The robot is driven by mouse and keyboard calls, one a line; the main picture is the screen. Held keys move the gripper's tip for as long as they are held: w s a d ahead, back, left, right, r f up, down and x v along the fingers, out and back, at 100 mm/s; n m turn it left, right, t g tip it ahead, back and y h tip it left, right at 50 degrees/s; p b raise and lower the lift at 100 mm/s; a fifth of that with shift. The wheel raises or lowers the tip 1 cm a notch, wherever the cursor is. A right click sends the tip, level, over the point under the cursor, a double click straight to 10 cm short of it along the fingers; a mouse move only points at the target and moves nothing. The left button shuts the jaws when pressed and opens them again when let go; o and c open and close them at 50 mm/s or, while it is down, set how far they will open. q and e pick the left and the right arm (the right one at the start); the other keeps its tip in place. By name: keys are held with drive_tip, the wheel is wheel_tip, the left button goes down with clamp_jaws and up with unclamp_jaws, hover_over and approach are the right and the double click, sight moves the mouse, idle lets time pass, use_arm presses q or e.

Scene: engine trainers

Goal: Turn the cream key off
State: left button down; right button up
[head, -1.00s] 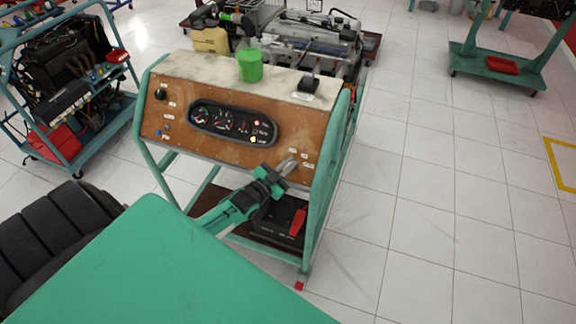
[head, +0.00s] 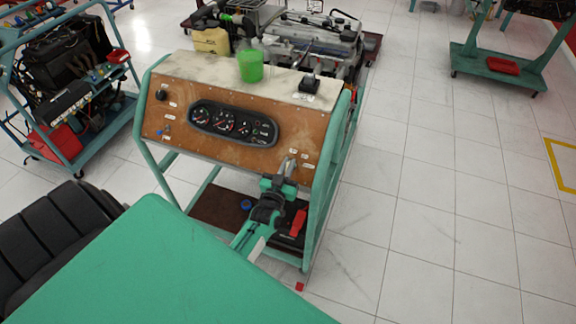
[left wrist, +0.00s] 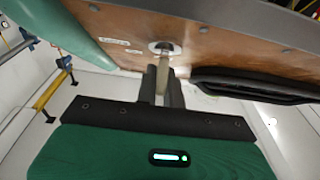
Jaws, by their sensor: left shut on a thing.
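The cream key (left wrist: 163,72) sits in a round metal lock (left wrist: 165,47) on the brown panel, seen in the left wrist view. My left gripper (left wrist: 162,90) is shut on the key. In the head view, my left gripper (head: 288,168) is at the lower right of the brown instrument panel (head: 180,96), and its fingers hide most of the key. The gauge cluster (head: 232,122) on the panel shows no bright warning lamps. My right gripper is not in view.
A green cup (head: 250,67) and a black box (head: 309,84) stand on the trainer's top. A black battery-like box with a red part (head: 298,222) is on the lower shelf beside my gripper. Open tiled floor lies to the right.

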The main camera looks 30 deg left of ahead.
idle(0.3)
use_arm(q)
drive_tip(key=c, duration=1.5)
unclamp_jaws()
drive_tip(key=shift+s+d+f+b, duration=0.15)
drive_tip(key=shift+s+f+b, duration=0.15)
drive_tip(key=shift+s, duration=0.25)
drive_tip(key=b+v, duration=0.1)
drive_tip(key=v, duration=0.3)
drive_tip(key=b+v, duration=0.1)
drive_tip(key=v, duration=0.3)
drive_tip(key=b+v, duration=0.1)
drive_tip(key=v, duration=0.3)
drive_tip(key=shift+s+d+r, duration=0.1)
drive_tip(key=shift+s+r, duration=0.15)
drive_tip(key=shift+s, duration=0.1)
